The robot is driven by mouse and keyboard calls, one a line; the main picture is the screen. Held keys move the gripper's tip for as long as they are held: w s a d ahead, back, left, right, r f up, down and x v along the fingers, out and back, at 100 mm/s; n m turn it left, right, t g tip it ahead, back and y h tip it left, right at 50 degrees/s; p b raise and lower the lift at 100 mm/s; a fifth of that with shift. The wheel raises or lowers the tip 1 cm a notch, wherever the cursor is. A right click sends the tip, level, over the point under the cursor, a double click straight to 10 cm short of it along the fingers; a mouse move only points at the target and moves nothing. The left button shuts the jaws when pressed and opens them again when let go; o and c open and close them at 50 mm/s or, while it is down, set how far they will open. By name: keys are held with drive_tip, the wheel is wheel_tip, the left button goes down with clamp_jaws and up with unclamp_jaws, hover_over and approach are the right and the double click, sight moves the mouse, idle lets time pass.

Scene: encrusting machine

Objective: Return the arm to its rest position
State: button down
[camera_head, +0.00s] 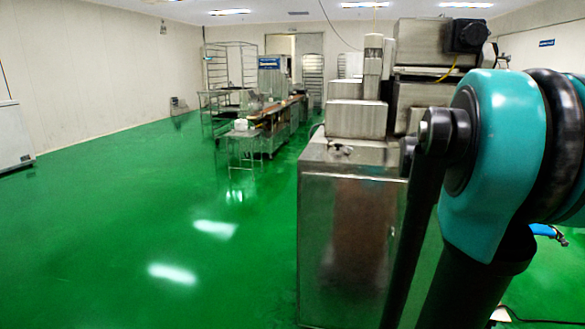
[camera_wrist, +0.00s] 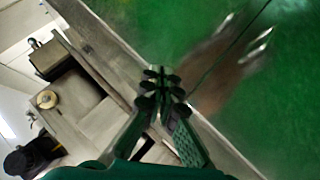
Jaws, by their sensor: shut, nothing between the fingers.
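My gripper (camera_wrist: 162,92) shows in the wrist view with its dark fingertips together and nothing between them. It appears in front of the metal encrusting machine (camera_wrist: 105,125), which looks tilted in that view; I cannot tell how far apart they are. In the head view, my teal and black arm (camera_head: 500,150) fills the right side, in front of part of the encrusting machine (camera_head: 350,220). My gripper itself does not clearly show in the head view.
Green floor (camera_head: 130,230) lies open to the left of the machine. A work line with a conveyor (camera_head: 275,115) and wire racks (camera_head: 230,65) stands farther back. A white cabinet (camera_head: 14,135) is at the left edge. A cable lies on the floor at lower right.

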drive_tip(key=s+a+f+g+y, duration=0.2)
drive_tip(key=s+a+f+y, duration=0.5)
drive_tip(key=s+a+f, duration=1.7)
wheel_tip(320, 180, down, 3)
drive_tip(key=shift+s+a+r+g, duration=0.2)
drive_tip(key=shift+a+g, duration=0.2)
drive_tip(key=shift+a, duration=0.6)
